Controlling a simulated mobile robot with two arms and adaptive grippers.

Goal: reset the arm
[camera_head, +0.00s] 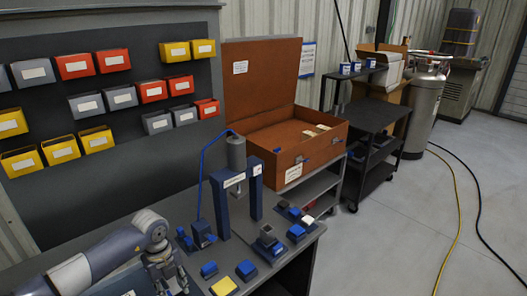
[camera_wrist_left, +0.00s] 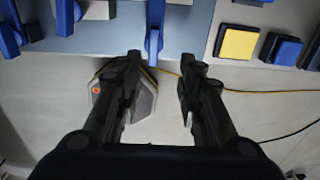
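My left arm comes in from the lower left in the head view, with my left gripper (camera_head: 170,278) low at the near edge of the workbench. In the left wrist view, my left gripper (camera_wrist_left: 158,88) has its two dark fingers apart, with nothing held between them. Grey floor and part of a hexagonal grey base with an orange mark show below and between the fingers. My right gripper is in neither view.
The workbench (camera_head: 120,212) carries a blue press (camera_head: 218,205), several blue blocks and a yellow block (camera_head: 224,286), also in the left wrist view (camera_wrist_left: 237,43). An open orange box (camera_head: 262,183) stands behind. Coloured bins hang at left. Open floor with cables lies right.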

